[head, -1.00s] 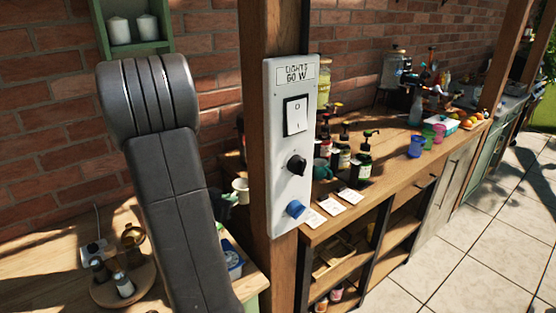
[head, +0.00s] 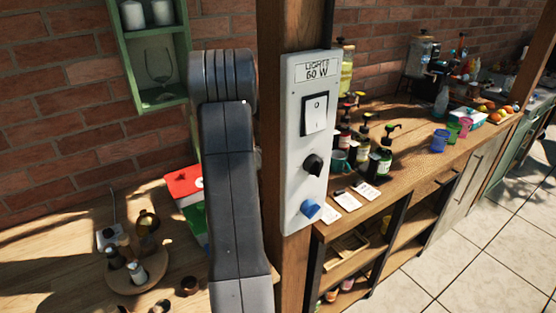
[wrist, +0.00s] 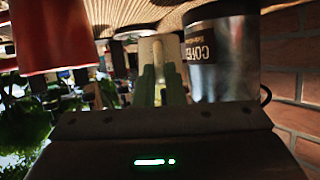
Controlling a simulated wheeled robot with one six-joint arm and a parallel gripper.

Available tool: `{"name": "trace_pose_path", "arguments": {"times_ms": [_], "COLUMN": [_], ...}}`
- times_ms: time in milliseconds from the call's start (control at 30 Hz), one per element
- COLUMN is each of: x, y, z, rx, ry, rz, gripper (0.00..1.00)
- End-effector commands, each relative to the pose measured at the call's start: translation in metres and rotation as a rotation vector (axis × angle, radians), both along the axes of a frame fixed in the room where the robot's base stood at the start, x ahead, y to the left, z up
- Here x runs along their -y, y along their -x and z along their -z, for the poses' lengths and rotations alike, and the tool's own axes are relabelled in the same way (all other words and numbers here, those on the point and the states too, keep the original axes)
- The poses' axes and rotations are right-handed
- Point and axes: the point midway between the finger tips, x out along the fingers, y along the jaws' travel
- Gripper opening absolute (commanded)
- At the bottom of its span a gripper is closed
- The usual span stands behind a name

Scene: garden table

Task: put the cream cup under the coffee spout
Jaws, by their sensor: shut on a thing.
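In the wrist view, my gripper (wrist: 161,74) has its two pale green fingers closed on the cream cup (wrist: 158,46). The cup shows as a pale shape between and beyond the fingertips. In the head view my own arm hides both gripper and cup. I cannot make out a coffee spout in either view.
In the wrist view, a metallic coffee canister (wrist: 222,55) stands close right of the cup, and a red container (wrist: 48,35) is at left. In the head view, a post with a switch panel (head: 308,140) is right of my arm. A round wooden tray (head: 128,283) sits lower left.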

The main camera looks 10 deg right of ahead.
Motion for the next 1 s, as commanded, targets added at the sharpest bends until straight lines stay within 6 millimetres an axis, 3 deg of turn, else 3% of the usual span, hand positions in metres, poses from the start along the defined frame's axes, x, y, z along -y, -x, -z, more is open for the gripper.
{"name": "trace_pose_path", "arguments": {"times_ms": [167, 300, 400, 800, 833, 900, 1000], "x": [0.013, 0.011, 0.011, 0.011, 0.011, 0.011, 0.011], "y": [-0.013, -0.012, -0.012, -0.012, -0.012, -0.012, -0.012], "z": [-0.002, 0.025, 0.033, 0.039, 0.038, 0.038, 0.038], "rx": [0.001, -0.004, -0.001, 0.001, 0.000, 0.000, 0.000], "ry": [0.001, 0.002, 0.001, 0.001, 0.000, 0.000, 0.000], "rz": [0.003, -0.001, -0.001, 0.000, 0.001, 0.000, 0.000], "gripper": [0.00, 0.00, 0.00, 0.00, 0.15, 0.29, 0.31]}}
